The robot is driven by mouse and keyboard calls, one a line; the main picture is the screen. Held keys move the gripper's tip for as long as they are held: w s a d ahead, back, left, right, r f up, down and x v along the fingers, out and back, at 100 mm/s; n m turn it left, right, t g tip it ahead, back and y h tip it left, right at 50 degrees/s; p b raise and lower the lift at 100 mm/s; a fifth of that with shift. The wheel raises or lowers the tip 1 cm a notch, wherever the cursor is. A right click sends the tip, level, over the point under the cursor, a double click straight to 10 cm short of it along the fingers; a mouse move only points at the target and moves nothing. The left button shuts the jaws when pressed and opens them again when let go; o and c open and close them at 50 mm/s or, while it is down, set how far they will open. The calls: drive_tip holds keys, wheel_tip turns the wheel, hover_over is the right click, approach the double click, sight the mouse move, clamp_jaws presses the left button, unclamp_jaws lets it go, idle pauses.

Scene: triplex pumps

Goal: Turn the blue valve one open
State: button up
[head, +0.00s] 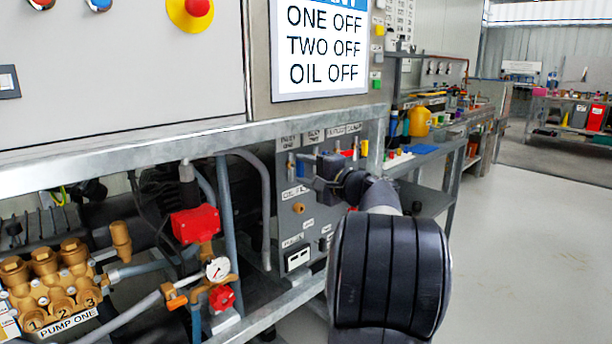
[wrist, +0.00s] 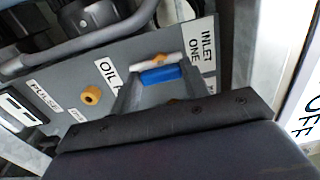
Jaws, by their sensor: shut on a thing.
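The blue valve handle (wrist: 160,75) shows in the wrist view as a short blue bar on the grey panel, near the label INLET ONE. My gripper (wrist: 158,88) has its two fingers on either side of the handle and is shut on it. In the head view my gripper (head: 308,170) reaches the valve panel (head: 283,225), and my arm and gripper hide most of the handle. A sign (head: 325,45) above reads ONE OFF, TWO OFF, OIL OFF.
Brass pump one (head: 50,285), red valve parts (head: 195,222) and a gauge (head: 217,268) stand left under the metal frame. The grey floor (head: 540,250) is clear at right.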

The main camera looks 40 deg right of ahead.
drive_tip(key=o, duration=1)
drive_tip(key=shift+s, duration=0.1)
drive_tip(key=s, duration=0.3)
drive_tip(key=s+p, duration=0.1)
drive_tip(key=s, duration=0.6)
drive_tip(key=shift+s+d+p, duration=0.3)
drive_tip(key=shift+d+p, duration=0.05)
drive_tip(key=shift+d, duration=0.05)
